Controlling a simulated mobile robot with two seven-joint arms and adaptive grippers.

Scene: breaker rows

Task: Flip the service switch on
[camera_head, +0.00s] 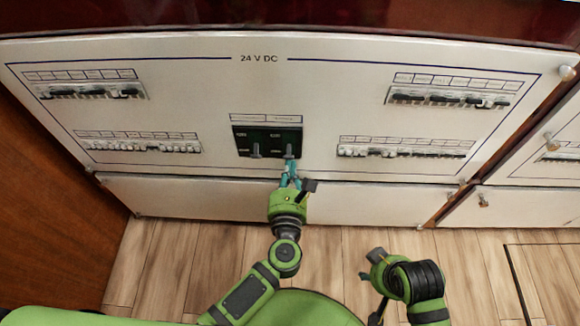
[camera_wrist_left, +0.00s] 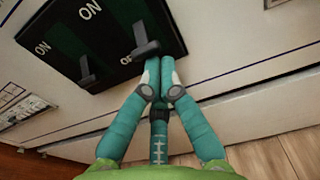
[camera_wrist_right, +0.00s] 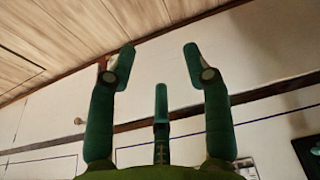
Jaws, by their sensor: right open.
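A black switch block (camera_head: 267,140) with two grey levers sits low in the middle of the white panel. The left lever (camera_head: 255,150) and the right lever (camera_head: 289,150) both point down; in the left wrist view, ON is printed above each. The labels over the block are too small to read, so I cannot tell which is the service switch. My left gripper (camera_wrist_left: 159,72) has its fingertips together just under the right lever (camera_wrist_left: 145,38); whether they touch it is unclear. My right gripper (camera_wrist_right: 158,62) is open and empty, low and right of the block.
The 24 V DC panel (camera_head: 270,83) also bears breaker rows at upper left (camera_head: 90,92), lower left (camera_head: 150,146), upper right (camera_head: 445,98) and lower right (camera_head: 400,152). A plain white panel (camera_head: 370,204) lies below. Wooden floor (camera_head: 340,245) is clear in front.

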